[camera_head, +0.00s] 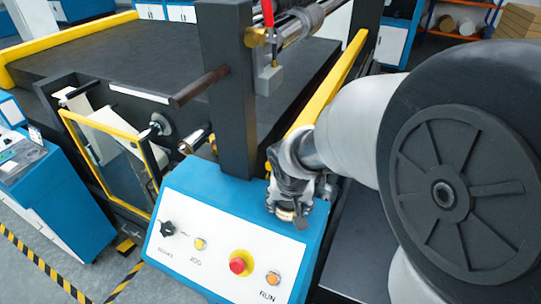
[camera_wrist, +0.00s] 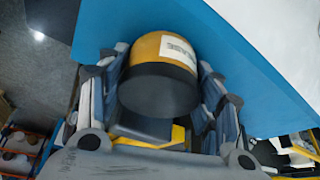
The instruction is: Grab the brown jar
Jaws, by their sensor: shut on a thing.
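The brown jar (camera_wrist: 160,62) shows in the wrist view. It is orange-brown with a pale printed label and a dark end that faces the camera. My gripper (camera_wrist: 158,85) has one finger on each side of the jar and is shut on it. In the head view my gripper (camera_head: 287,212) is at the upper right part of the blue control console. Only a small orange-brown and pale bit of the jar (camera_head: 285,215) shows there between the fingers; the rest is hidden. I cannot tell whether the jar touches the console top.
The blue console (camera_head: 215,240) has a white panel with a red button (camera_head: 238,266), orange buttons and a black knob, close to my gripper. A dark upright post (camera_head: 228,90) stands just behind. A yellow rail (camera_head: 335,80) runs back along the dark machine bed (camera_head: 130,62).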

